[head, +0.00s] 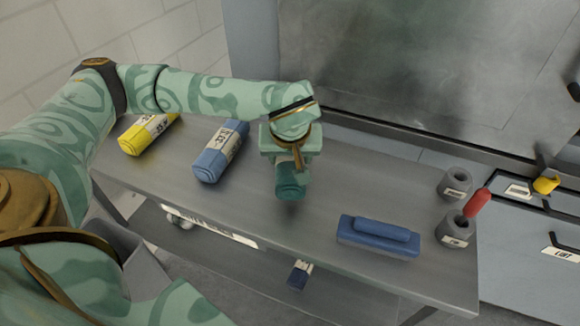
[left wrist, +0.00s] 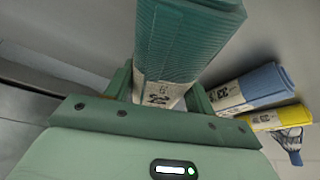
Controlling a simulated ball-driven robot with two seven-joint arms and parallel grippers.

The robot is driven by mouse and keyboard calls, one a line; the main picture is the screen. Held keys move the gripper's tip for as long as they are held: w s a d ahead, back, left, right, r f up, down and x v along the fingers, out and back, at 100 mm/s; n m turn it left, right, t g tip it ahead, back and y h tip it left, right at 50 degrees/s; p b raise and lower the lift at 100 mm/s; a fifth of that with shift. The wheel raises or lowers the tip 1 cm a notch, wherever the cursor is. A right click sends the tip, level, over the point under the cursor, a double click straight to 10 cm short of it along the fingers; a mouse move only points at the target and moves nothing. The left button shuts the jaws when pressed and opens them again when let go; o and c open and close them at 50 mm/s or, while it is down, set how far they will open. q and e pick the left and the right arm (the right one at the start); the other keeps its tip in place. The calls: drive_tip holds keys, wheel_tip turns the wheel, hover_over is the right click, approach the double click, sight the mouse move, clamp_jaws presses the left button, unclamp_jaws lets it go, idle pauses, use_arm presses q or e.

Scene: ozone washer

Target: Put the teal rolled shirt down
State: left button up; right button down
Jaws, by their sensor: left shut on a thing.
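The teal rolled shirt (head: 290,188) is in my left gripper (head: 289,162), over the middle of the grey table (head: 330,254). In the head view the gripper hides part of it, and I cannot tell whether it touches the tabletop. In the left wrist view the teal rolled shirt (left wrist: 188,40) stands up between the two fingers of the left gripper (left wrist: 160,92), with a white printed label near the fingers. My right gripper is not in view.
A blue rolled shirt (head: 219,152) and a yellow one (head: 148,133) lie left of the gripper. Two grey cups (head: 456,184) stand at the right end, one with a red-topped item (head: 477,202). Tabletop between is clear.

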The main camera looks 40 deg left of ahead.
use_arm(q)
wheel_tip(320, 180, down, 4)
drive_tip(key=shift+a+r+b, duration=0.1)
drive_tip(key=shift+r+b, duration=0.15)
drive_tip(key=shift+b, duration=0.5)
drive_tip(key=shift+f, duration=0.1)
drive_tip(key=shift+r, duration=0.2)
drive_tip(key=o, duration=1.2)
drive_tip(key=shift+f, duration=0.15)
drive_tip(key=p+v, duration=0.4)
drive_tip(key=v, duration=0.7)
drive_tip(key=shift+w+r, duration=0.1)
drive_tip(key=shift+r, duration=0.1)
drive_tip(key=shift+s+r+p, duration=0.25)
drive_tip(key=shift+r+p, duration=0.1)
drive_tip(key=shift+r, duration=0.1)
